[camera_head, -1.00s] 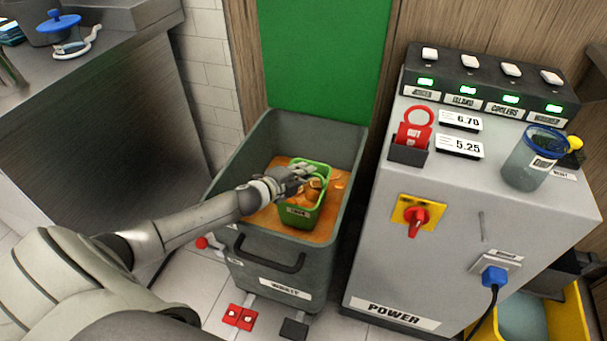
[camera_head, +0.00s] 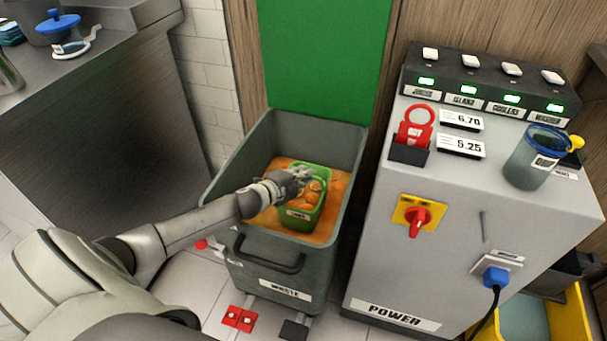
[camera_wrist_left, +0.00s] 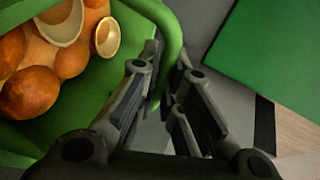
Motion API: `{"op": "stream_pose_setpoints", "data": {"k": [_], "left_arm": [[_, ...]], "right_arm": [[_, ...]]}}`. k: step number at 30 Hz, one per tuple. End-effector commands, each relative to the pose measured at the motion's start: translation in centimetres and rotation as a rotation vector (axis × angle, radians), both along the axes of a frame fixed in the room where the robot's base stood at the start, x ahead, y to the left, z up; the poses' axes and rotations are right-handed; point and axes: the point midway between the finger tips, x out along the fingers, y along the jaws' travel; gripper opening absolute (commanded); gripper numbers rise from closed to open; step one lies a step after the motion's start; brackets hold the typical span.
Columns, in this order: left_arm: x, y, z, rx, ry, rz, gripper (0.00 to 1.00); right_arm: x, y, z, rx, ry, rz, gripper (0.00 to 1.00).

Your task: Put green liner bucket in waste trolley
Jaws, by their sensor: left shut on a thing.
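The green liner bucket (camera_head: 296,217) holds orange peels and sits inside the grey waste trolley (camera_head: 262,247), over an orange fill. I cannot tell whether it rests on that fill. My left gripper (camera_head: 300,177) reaches in from the left at the bucket's upper rim. In the left wrist view the gripper (camera_wrist_left: 165,85) is shut on the green rim or handle of the bucket (camera_wrist_left: 120,75), with peels and halves to the left. My right gripper is not in view.
A grey power cabinet (camera_head: 450,220) with switches stands close on the trolley's right. A steel counter (camera_head: 90,110) is at the left. A green panel (camera_head: 325,55) rises behind the trolley.

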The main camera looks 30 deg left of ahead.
Motion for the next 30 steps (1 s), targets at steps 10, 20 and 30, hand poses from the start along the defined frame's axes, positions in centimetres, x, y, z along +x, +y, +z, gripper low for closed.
{"op": "stream_pose_setpoints", "data": {"k": [10,20,30], "left_arm": [[0.0,0.0,-0.4,0.000,0.000,0.000,0.15],[0.0,0.0,-0.3,0.000,0.000,0.000,0.29],[0.0,0.0,0.7,0.000,-0.001,-0.001,0.29]], "right_arm": [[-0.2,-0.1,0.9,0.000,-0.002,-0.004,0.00],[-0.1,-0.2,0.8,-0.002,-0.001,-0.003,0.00],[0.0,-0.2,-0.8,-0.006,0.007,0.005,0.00]]}}
